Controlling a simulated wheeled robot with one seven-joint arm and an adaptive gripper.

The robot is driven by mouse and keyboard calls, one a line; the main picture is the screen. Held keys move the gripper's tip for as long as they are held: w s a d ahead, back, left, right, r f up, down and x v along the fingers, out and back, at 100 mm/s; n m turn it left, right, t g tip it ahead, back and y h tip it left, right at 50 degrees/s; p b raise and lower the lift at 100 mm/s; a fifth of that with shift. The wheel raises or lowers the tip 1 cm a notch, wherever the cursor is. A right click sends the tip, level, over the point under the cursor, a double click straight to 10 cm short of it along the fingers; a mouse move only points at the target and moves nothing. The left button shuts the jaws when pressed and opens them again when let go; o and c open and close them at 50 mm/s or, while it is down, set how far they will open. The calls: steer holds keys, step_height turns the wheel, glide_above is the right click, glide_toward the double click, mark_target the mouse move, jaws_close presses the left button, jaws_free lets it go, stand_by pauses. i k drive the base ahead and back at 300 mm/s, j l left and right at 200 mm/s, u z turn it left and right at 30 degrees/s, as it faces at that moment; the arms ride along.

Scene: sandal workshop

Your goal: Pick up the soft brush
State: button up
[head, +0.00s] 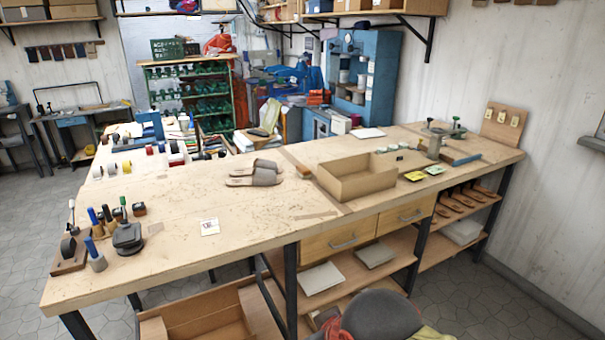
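A wooden workbench (165,215) runs across the view. At its left end stands a group of small upright tools: one with a blue handle (96,255) stands at the front, another blue-handled one (93,217) is behind it, and a green-tipped one (123,204) is to the right. A thin tool with a pale tip (72,213) stands on a small wooden base (70,262). The soft brush may be among these, but they are too small to tell which it is. My gripper is not in view.
A dark round-based object (128,238) stands beside the tools. A white card (209,227), a pair of sandals (255,176) and an open wooden box (356,177) are on the bench. A grey rounded seat-like thing (383,315) is in front. The bench's front middle is mostly clear.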

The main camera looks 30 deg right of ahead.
mark_target(301, 170)
steer(key=i+l+z, duration=0.15)
steer(key=i+l, duration=0.45)
steer(key=i+l+z, duration=0.1)
steer(key=i+l, duration=0.5)
steer(key=i+l+z, duration=0.15)
steer(key=i+l, duration=0.35)
steer(key=i, duration=0.25)
